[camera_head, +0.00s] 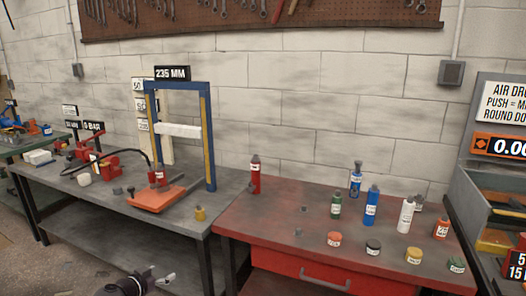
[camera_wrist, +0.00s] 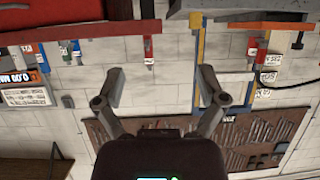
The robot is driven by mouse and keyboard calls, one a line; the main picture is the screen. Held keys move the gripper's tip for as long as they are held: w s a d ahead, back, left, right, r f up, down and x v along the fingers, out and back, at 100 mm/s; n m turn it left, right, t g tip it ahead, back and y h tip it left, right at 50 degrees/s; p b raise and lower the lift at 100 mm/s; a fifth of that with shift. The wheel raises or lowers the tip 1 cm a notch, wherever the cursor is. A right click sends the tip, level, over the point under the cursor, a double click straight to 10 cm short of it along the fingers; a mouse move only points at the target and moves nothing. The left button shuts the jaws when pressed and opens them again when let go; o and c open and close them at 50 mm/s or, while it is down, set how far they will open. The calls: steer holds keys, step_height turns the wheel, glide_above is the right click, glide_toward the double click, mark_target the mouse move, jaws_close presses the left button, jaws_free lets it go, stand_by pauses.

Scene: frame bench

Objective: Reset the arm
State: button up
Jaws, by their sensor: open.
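My gripper (camera_wrist: 161,84) shows in the wrist view with its two fingers spread wide apart and nothing between them. That view is upside down and looks toward the block wall, with the bench tops along its upper edge. In the head view, part of my gripper (camera_head: 158,282) shows low at the bottom edge, in front of the grey bench (camera_head: 105,212) and below its top. The rest of my arm is out of frame there. My gripper is apart from the bench and from everything on it.
Several bottles and jars, including a blue bottle (camera_head: 371,208) and a white one (camera_head: 405,216), stand on the red bench (camera_head: 270,225). A pegboard (camera_head: 340,12) hangs above.

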steer(key=w+d+f+n+g+h, duration=0.15)
steer(key=d+f+g, duration=0.25)
steer(key=d, duration=0.9)
steer(key=w+d+f+m+g+y, duration=0.1)
steer(key=w+d+f+g, duration=0.15)
steer(key=d, duration=0.95)
steer(key=s+d+f+n+g+y, duration=0.25)
steer(key=s+d, duration=0.25)
steer(key=d, duration=0.6)
steer(key=s+d+f+n+g+y, duration=0.15)
steer(key=s+d+g+y, duration=0.35)
steer(key=d, duration=0.6)
step_height(320, 180, up, 22)
steer(key=t+h+p, duration=0.1)
steer(key=h+p, duration=0.1)
steer(key=p, duration=2)
steer(key=shift+s+a+f+m+p, duration=0.15)
steer(key=shift+s+m+p, duration=0.1)
steer(key=shift+m+p, duration=0.1)
